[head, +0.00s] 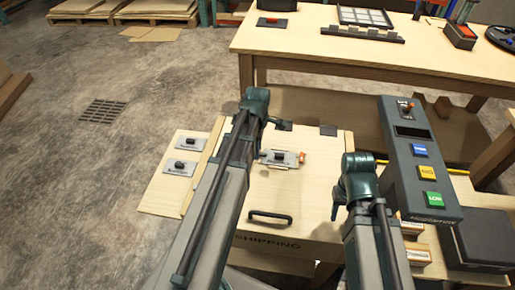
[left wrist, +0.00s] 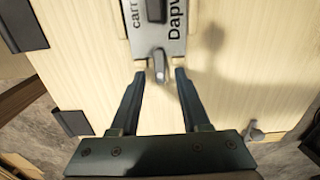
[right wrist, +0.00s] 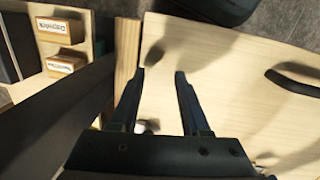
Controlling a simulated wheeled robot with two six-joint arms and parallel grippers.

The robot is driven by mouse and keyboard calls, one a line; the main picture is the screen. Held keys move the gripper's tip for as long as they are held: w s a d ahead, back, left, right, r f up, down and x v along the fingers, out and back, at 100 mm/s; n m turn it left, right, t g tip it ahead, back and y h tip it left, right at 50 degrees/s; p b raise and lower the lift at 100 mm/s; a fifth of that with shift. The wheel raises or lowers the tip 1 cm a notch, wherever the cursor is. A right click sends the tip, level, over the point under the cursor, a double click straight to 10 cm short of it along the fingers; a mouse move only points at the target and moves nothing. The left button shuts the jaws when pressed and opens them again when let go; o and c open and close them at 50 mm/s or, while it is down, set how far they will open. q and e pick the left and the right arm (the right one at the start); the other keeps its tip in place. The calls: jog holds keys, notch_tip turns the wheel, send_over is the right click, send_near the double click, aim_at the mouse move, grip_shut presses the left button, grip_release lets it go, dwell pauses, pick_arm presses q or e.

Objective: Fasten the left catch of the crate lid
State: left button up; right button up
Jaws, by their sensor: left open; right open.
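The crate lid (head: 310,195) is a pale wooden panel with a black handle (head: 270,217). A grey labelled plate (head: 280,158) with an orange part lies on it. In the left wrist view, a labelled plate (left wrist: 160,35) ends in a grey lever between the tips of my open left gripper (left wrist: 160,74); contact cannot be told. A small grey lever (left wrist: 255,133), possibly a catch, shows lower right there. The lid's left side is partly hidden by my left arm in the head view. My right gripper (right wrist: 160,73) is open over the lid's right edge, a small pale part (right wrist: 151,125) behind its fingertips.
A console (head: 418,160) with a lever and coloured buttons stands at the right. Two plates with black knobs (head: 186,143) lie on a board at the left. Labelled wooden blocks (right wrist: 65,63) sit beside the crate. A workbench (head: 330,55) stands behind.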

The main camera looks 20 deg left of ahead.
pick_arm(q)
notch_tip(320, 180, up, 14)
jog(key=p, duration=1.3)
jog(key=shift+f, duration=0.25)
jog(key=s+d+m, duration=0.6)
jog(key=d+m, duration=0.4)
jog(key=m, duration=0.2)
jog(key=s+d+m+y, duration=0.1)
jog(key=s+d+m, duration=0.6)
jog(key=d+m, duration=0.4)
jog(key=shift+s+m, duration=0.15)
jog(key=shift+m, duration=0.75)
